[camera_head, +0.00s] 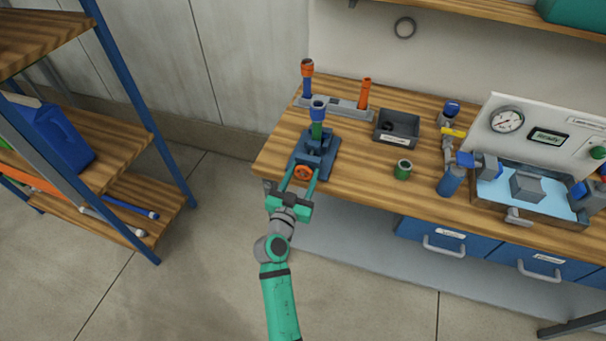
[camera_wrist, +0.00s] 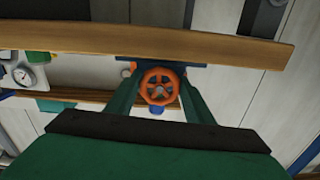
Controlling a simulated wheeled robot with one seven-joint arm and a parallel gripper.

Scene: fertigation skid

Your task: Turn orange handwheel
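The orange handwheel (camera_head: 303,173) is on the front of a dark blue vise (camera_head: 318,146) at the left end of the wooden workbench. In the wrist view the handwheel (camera_wrist: 161,86) is face-on, a spoked ring between my two green fingers. My gripper (camera_head: 299,178) reaches up to it from the front of the bench. Whether a fingertip touches the wheel cannot be told. A blue-topped green piece (camera_head: 318,120) stands upright in the vise.
Behind the vise a grey rack (camera_head: 335,106) holds orange-topped parts. To the right are a dark bin (camera_head: 397,127), a green cup (camera_head: 403,169) and a blue tray with a gauge panel (camera_head: 507,121). A blue-posted shelf (camera_head: 130,130) stands at left. Floor before the bench is clear.

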